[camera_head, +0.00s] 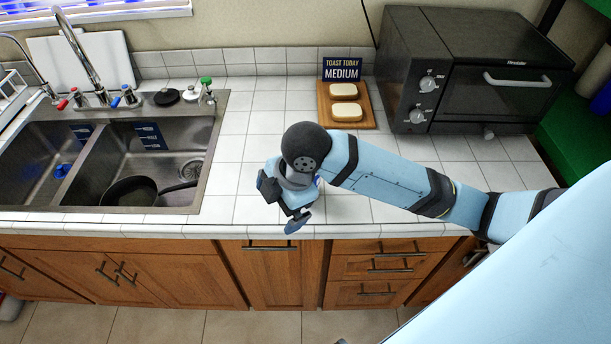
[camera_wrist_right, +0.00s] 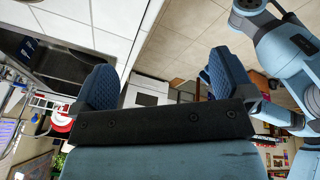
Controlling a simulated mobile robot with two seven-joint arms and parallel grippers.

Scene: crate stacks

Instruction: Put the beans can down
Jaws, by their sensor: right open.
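I see no beans can that I can make out in either view. My right gripper (camera_head: 282,204) is over the front edge of the tiled counter, just right of the sink. Its two blue ridged fingers are spread apart in the right wrist view (camera_wrist_right: 163,80), with nothing between them. Part of the counter behind the right wrist and forearm is hidden. My left gripper does not show.
A double sink (camera_head: 208,150) with a dark pan (camera_head: 130,191) lies to the left. A wooden board (camera_head: 364,123) with two bread slices and a toast sign (camera_head: 342,69) stands behind. A black toaster oven (camera_head: 400,62) is at the back right. Counter tiles (camera_head: 245,125) between are bare.

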